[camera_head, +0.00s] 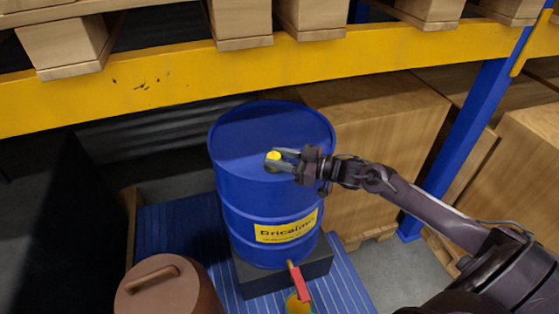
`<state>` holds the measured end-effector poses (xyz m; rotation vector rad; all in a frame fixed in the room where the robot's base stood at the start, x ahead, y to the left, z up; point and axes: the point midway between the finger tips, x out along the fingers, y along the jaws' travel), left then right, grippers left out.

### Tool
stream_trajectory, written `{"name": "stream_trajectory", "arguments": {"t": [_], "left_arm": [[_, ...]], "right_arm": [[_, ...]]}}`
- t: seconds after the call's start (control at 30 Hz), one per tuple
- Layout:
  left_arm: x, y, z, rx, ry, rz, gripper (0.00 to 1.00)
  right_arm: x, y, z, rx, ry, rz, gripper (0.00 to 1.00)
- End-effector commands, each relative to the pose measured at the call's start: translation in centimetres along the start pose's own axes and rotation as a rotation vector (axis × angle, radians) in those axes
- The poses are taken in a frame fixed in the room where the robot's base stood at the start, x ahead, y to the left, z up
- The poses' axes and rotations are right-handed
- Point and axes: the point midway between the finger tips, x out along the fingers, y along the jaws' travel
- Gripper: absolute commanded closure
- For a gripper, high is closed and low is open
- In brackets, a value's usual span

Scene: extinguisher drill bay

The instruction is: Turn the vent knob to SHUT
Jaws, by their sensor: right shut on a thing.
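My right gripper (277,160) reaches in from the right over the lid and is shut on the knob. The fingers hide part of the knob, and I cannot read any SHUT mark or tell which way the knob is turned. My left gripper is not in the picture.
The drum stands on a dark block (316,266) on a blue slatted platform (350,290). A red-handled part (300,284) juts out low at its front. A brown lidded container (172,292) is at front left. A yellow shelf beam (180,75) crosses behind, with cardboard boxes (385,150) at right.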

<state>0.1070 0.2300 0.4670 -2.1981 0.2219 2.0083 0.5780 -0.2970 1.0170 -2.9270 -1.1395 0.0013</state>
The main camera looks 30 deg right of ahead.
Motion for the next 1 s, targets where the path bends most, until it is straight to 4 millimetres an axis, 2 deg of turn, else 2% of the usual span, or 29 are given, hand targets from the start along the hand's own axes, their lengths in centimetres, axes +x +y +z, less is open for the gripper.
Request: {"name": "stream_trajectory", "arguments": {"t": [0.33,0.37,0.5,0.8,1.0], "left_arm": [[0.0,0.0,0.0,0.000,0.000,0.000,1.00],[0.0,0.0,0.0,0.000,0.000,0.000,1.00],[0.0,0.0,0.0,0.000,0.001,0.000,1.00],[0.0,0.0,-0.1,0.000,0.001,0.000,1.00],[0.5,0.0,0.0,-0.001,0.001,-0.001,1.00]], "right_arm": [[0.0,0.0,-0.1,-0.001,0.001,-0.001,0.88],[0.0,0.0,-0.1,-0.001,0.001,-0.001,0.62],[0.0,0.0,-0.1,-0.001,0.001,-0.001,0.44],[-0.2,0.0,0.1,0.000,0.000,-0.001,0.44],[-2.2,0.0,0.3,0.000,-0.003,0.000,0.44]]}}
